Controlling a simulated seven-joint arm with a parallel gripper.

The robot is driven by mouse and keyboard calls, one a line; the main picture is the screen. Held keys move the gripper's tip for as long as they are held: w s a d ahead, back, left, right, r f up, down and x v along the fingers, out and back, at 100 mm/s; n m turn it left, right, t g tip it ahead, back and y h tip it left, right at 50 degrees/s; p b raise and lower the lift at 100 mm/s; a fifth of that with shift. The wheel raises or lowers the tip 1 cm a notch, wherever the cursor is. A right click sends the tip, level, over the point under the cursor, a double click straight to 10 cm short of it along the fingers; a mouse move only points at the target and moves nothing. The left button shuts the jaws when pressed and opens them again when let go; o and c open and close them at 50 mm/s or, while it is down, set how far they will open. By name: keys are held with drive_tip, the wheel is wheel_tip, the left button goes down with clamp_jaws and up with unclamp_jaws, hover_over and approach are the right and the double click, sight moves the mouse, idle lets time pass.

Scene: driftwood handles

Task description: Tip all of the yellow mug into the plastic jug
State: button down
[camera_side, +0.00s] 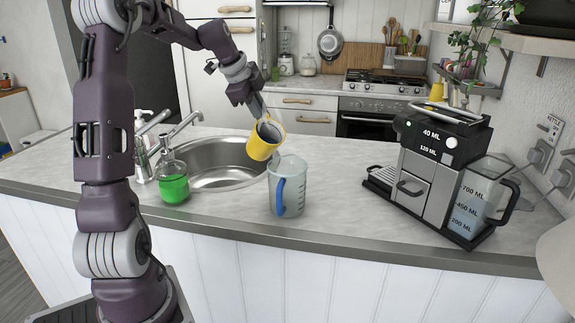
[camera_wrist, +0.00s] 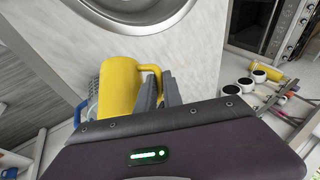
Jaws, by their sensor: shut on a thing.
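The yellow mug (camera_side: 262,142) is held in the air, tilted toward the plastic jug, with its rim above and slightly left of the jug's mouth. The clear plastic jug (camera_side: 293,180) stands upright on the counter and has a blue handle. My gripper (camera_side: 264,116) is shut on the mug. In the wrist view, the yellow mug (camera_wrist: 119,88) shows its handle between the fingers of my gripper (camera_wrist: 160,92). Part of the jug (camera_wrist: 92,98) shows behind the mug there. I cannot tell how much is in the mug or whether anything is flowing.
A round sink (camera_side: 225,165) lies left of the jug. A flask of green liquid (camera_side: 174,185) stands at the sink's left. A coffee machine (camera_side: 430,160) with its water tank (camera_side: 478,200) stands on the right. The counter between jug and machine is clear.

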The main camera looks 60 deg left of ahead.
sight(273, 123)
drive_tip(key=shift+w+d+r+m+y, duration=0.2)
drive_tip(key=shift+d+r+m+y, duration=0.1)
drive_tip(key=shift+d+r+y, duration=0.35)
idle(0.3)
drive_tip(key=shift+w+d+y, duration=0.1)
drive_tip(key=shift+d+y, duration=0.3)
drive_tip(key=shift+y, duration=0.45)
drive_tip(key=shift+d+r+m+g+y+p, duration=0.3)
drive_tip(key=shift+d+r+m+y+p, duration=0.15)
drive_tip(key=shift+d+y+p, duration=0.2)
idle(0.9)
drive_tip(key=shift+w+d+r+m+y+p, duration=0.1)
drive_tip(key=shift+d+r+m+y+p, duration=0.2)
drive_tip(key=shift+p, duration=0.55)
drive_tip(key=shift+w+d+m+y+p, duration=0.1)
drive_tip(key=shift+d+y+p, duration=0.3)
drive_tip(key=shift+p, duration=0.4)
drive_tip(key=shift+w+d+y+p, duration=0.1)
drive_tip(key=shift+d+y+p, duration=0.6)
drive_tip(key=shift+p, duration=0.9)
drive_tip(key=shift+w+d+r+m+y, duration=0.15)
drive_tip(key=shift+d+m+y, duration=0.3)
drive_tip(key=shift+d+y, duration=0.55)
